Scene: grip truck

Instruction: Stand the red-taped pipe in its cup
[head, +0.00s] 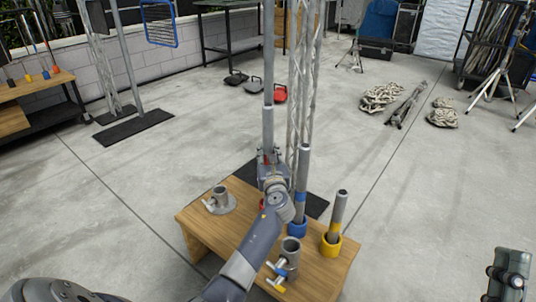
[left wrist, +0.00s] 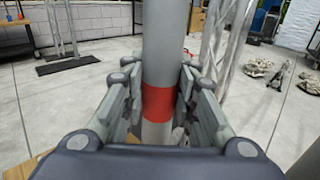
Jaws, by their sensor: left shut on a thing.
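The red-taped pipe (head: 268,127) is grey and upright over the wooden table in the head view. Its red band (left wrist: 158,103) shows between my fingers in the left wrist view. My left gripper (head: 268,162) is shut around the pipe near this band. A small red patch (head: 263,203) shows beside my left wrist; my arm hides most of it, so I cannot tell if it is the red cup. The pipe's lower end is hidden too. My right gripper (head: 508,275) is at the lower right, away from the table, its finger opening unclear.
On the table (head: 190,222), a blue-taped pipe (head: 302,175) stands in a blue cup (head: 297,229) and a yellow-taped pipe (head: 339,212) in a yellow cup (head: 331,246). Grey metal fittings (head: 219,201) sit at left and front. A truss tower (head: 304,80) rises behind.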

